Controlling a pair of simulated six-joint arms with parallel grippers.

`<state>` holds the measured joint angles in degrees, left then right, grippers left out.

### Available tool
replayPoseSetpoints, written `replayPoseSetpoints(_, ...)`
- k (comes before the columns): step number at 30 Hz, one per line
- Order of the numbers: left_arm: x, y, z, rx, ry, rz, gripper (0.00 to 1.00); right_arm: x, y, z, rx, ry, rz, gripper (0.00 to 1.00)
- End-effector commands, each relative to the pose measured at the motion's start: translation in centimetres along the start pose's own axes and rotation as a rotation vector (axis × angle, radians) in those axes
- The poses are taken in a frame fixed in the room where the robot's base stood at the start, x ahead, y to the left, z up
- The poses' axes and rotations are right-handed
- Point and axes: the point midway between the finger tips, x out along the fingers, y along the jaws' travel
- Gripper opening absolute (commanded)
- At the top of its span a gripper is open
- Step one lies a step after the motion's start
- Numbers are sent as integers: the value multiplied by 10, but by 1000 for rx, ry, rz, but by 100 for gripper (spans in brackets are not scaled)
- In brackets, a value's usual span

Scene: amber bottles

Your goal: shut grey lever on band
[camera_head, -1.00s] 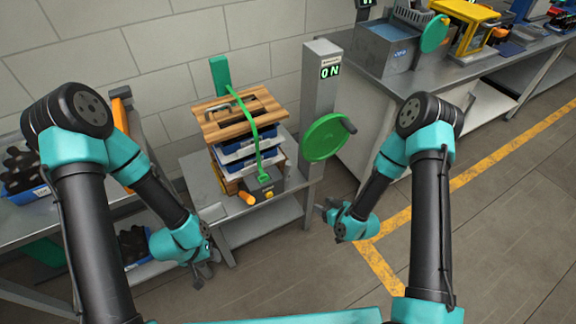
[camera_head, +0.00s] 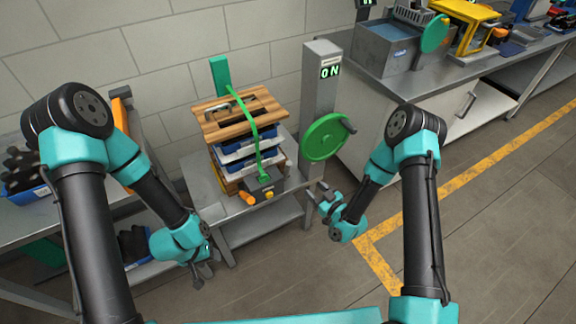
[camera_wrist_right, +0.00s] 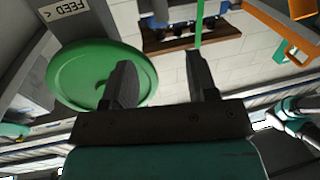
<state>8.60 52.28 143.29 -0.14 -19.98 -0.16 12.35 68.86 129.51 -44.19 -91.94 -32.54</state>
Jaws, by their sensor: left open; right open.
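A green band (camera_head: 257,140) runs over a stack of trays and a wooden board (camera_head: 238,122) on a small metal table. The grey lever is too small to tell from the device. My right gripper (camera_head: 316,192) is open and empty, right of the table and apart from the device. In the right wrist view its two fingers (camera_wrist_right: 160,78) are spread. My left gripper (camera_head: 201,276) is open, low in front of the table's left side.
A grey post (camera_head: 318,90) with an ON display stands right of the stack. A green wheel (camera_head: 325,137) with a crank sits on it, and shows beside my right fingers in the wrist view (camera_wrist_right: 85,75). A side table (camera_head: 25,210) holds a blue bin at left.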

Motion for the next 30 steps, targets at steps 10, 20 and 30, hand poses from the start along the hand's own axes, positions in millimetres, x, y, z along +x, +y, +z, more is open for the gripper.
replayPoseSetpoints(10, 0, 0, 0, 0, 0, 0, 53, 56, -1, 0, -1, 1, -3, 53)
replayPoseSetpoints(20, 0, 0, 0, 0, 0, 0, 53, 112, -1, 0, -1, 2, -2, 53)
replayPoseSetpoints(30, 0, 0, 0, 0, 0, 0, 53, 155, -1, 0, 1, 0, -2, 53)
